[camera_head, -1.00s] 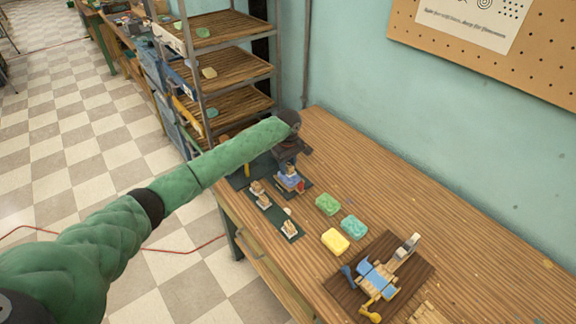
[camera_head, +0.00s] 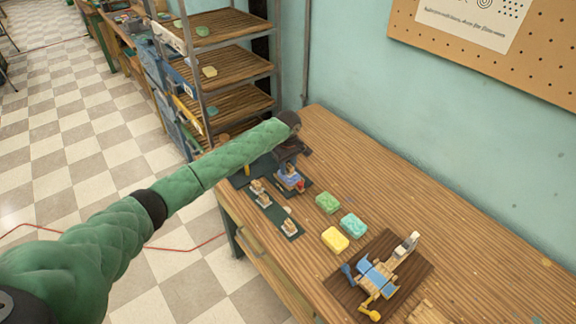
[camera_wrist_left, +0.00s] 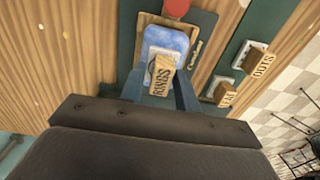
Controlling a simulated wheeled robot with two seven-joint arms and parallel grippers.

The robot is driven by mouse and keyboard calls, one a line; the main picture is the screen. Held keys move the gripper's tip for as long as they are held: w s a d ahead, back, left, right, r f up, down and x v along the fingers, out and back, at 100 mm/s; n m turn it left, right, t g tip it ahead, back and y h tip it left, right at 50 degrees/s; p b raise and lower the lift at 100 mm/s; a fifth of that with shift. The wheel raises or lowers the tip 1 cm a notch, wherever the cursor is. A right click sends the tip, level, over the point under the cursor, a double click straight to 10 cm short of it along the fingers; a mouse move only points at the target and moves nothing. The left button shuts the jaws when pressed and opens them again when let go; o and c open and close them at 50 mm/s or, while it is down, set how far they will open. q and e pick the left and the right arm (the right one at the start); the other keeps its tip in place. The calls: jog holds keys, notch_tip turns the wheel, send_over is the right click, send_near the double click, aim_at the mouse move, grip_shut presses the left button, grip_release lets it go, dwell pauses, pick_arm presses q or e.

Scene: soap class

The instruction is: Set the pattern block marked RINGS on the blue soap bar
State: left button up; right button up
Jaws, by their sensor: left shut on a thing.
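The pattern block marked RINGS (camera_wrist_left: 162,76) is wooden with a pale base. My left gripper (camera_wrist_left: 160,88) is shut on it, with one finger on each side. The blue soap bar (camera_wrist_left: 168,40) lies under the block on a dark board and shows beyond it in the left wrist view. I cannot tell whether the block's base touches the soap. In the head view the left gripper (camera_head: 288,160) is over the blue soap bar (camera_head: 289,180), at the far left part of the table. My right gripper is not in view.
A block marked DOTS (camera_wrist_left: 256,60) and another block (camera_wrist_left: 225,94) stand on a dark strip beside the board. A red knob (camera_wrist_left: 176,8) is near the soap. Green (camera_head: 327,203), teal (camera_head: 353,225) and yellow (camera_head: 335,239) soaps lie nearer. A wooden board (camera_head: 412,281) holds a blue device.

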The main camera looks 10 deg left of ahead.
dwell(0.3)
pick_arm(q)
jog(key=o, duration=1.4)
jog(key=shift+r, duration=0.1)
jog(key=shift+r+p, duration=2.85)
